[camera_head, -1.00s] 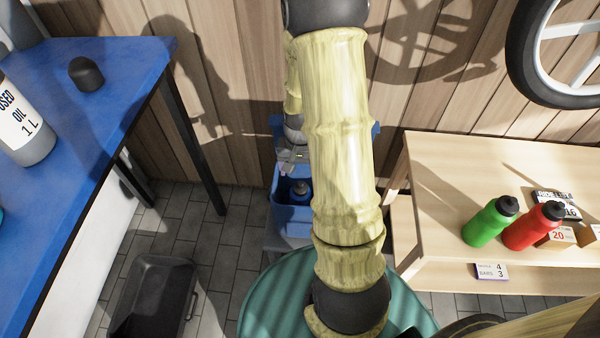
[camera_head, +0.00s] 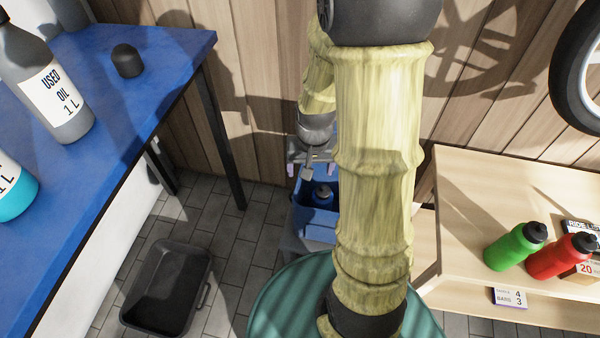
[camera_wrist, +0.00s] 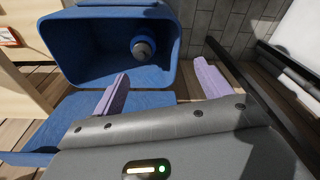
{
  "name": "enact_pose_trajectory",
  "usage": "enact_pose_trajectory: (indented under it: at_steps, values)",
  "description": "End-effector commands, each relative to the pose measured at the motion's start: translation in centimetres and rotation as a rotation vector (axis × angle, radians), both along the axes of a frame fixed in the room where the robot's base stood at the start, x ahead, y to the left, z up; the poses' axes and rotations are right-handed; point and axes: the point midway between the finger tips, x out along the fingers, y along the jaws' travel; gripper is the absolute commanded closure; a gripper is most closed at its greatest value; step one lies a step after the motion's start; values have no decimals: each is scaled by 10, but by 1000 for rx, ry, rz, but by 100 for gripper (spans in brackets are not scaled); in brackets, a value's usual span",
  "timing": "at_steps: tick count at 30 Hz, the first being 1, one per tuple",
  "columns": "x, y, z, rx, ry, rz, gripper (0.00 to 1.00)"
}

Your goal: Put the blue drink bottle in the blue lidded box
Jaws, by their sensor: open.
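The blue lidded box (camera_head: 312,228) stands open behind the green round top, partly hidden by my arm in the head view. In the wrist view the box (camera_wrist: 90,72) shows its open inside, and its lid (camera_wrist: 60,122) is swung back. The blue drink bottle (camera_head: 322,196) is inside the box. Its dark cap and blue body show in the wrist view (camera_wrist: 143,48), near one wall of the box. My gripper (camera_head: 311,168) is just above the box. Its two purple fingers are spread apart with nothing between them, and it does not touch the bottle.
A green bottle (camera_head: 515,247) and a red bottle (camera_head: 560,256) lie on the wooden bench (camera_head: 465,215) at the right. A blue table (camera_head: 110,100) with oil bottles stands at the left. A black tray (camera_head: 165,290) is on the tiled floor. A green round top (camera_head: 285,300) is in front.

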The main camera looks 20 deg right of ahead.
Motion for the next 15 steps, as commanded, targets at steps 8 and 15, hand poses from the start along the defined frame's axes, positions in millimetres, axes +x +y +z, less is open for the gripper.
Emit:
enact_pose_trajectory:
  at_steps: [8,15]
  values:
    - [-42,50,57,-31,-110,276,24]
    - [-53,58,64,-37,-126,329,24]
